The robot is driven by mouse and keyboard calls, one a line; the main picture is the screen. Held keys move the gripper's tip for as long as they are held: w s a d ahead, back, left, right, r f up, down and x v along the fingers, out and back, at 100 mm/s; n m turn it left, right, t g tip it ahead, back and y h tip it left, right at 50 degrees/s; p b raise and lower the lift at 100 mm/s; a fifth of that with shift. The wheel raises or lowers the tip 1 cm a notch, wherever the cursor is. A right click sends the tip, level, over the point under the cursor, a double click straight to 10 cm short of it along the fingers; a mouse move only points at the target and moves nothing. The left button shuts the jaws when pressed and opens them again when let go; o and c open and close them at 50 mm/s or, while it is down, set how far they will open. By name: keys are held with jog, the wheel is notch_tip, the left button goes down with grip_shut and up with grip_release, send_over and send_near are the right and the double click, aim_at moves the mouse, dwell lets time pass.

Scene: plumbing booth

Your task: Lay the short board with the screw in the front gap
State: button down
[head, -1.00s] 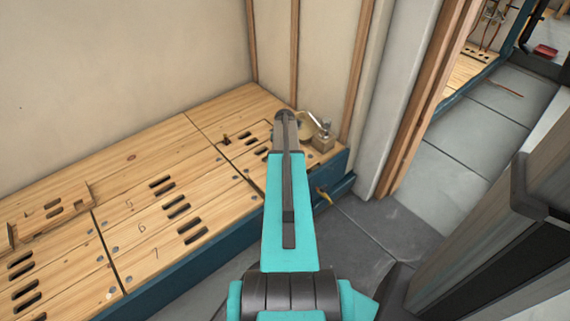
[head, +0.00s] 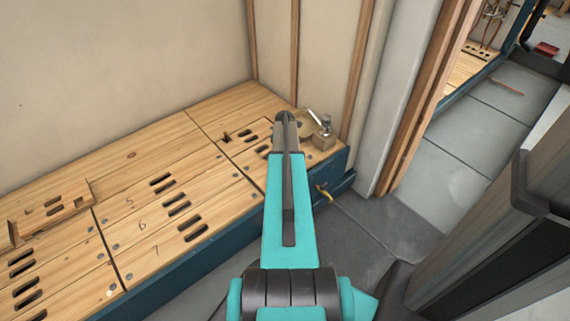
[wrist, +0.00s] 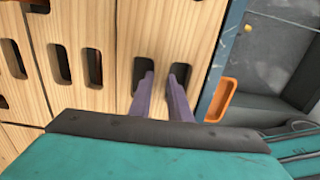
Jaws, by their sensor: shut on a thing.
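In the wrist view my gripper (wrist: 163,76) has its two purple-grey fingers in the paired slots of a pale wooden board (wrist: 165,30). It is shut on the wood between those slots. This board lies beside the blue front edge, and looks about level with the neighbouring boards; I cannot tell whether it is fully seated. I cannot make out its screw. In the head view my arm hides the fingers and most of that board at the right end of the platform.
A loose slotted board (head: 68,204) lies on the platform (head: 150,222) at left. A brass and grey fitting (head: 322,125) stands at the far right corner, close to my arm. Grey floor lies to the right.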

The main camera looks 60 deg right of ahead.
jog(key=shift+f+p, duration=0.35)
jog(key=shift+f, duration=0.4)
dwell(1.4)
jog(key=c, duration=1.6)
grip_release()
jog(key=shift+o, duration=0.2)
jog(key=shift+r, duration=0.1)
notch_tip(320, 180, up, 14)
jog(key=p, duration=0.4)
jog(key=shift+f, duration=0.2)
